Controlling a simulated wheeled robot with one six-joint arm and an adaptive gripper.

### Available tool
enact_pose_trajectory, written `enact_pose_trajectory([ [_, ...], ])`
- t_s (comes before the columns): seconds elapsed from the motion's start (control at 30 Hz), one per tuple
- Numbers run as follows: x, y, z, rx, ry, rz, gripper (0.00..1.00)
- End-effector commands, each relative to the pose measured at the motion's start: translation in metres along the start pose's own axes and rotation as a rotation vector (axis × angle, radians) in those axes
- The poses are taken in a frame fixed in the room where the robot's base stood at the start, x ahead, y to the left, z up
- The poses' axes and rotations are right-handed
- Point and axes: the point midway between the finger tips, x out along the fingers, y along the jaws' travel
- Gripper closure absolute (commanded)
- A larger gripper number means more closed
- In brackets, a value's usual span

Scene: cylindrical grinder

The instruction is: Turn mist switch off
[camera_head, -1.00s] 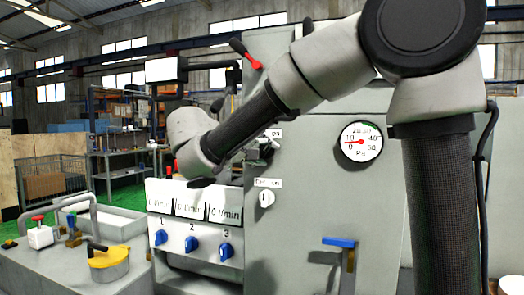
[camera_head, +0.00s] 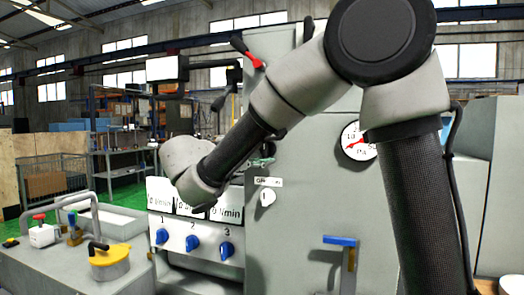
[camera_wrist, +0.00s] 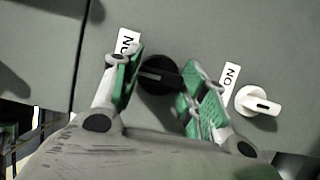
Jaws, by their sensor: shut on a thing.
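In the wrist view, a black round switch knob (camera_wrist: 160,75) sits on a grey panel between the green-padded fingers of my gripper (camera_wrist: 163,82). My gripper is shut on this knob, with a finger on each side. White labels stand beside the fingers; the right one (camera_wrist: 228,78) reads ON, turned in the picture, and the left one is partly covered. I cannot read a mist label. In the head view, my arm hides most of the switch area, and only a small part of my gripper (camera_head: 262,162) shows near the panel.
A white switch (camera_wrist: 258,102) is close to the right finger; it also shows in the head view (camera_head: 267,198). Below are blue knobs (camera_head: 193,243), a blue-handled lever (camera_head: 341,241) and a yellow-lidded pot (camera_head: 109,260). A pressure gauge (camera_head: 354,142) is at the right.

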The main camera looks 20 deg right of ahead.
Motion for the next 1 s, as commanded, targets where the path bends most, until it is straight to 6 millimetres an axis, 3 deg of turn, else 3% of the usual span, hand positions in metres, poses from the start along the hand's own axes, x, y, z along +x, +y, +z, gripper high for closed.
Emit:
enact_pose_trajectory([
  [0.47, 0.0006, -0.0001, -0.0001, -0.014, 0.000, 0.005, 0.81],
  [0.5, 0.0006, -0.0001, 0.0000, -0.013, 0.000, 0.005, 0.52],
  [0.6, 0.0005, -0.0001, 0.0000, -0.013, 0.000, 0.005, 0.36],
  [1.0, -0.0066, -0.0001, -0.0004, -0.012, 0.001, 0.005, 0.36],
])
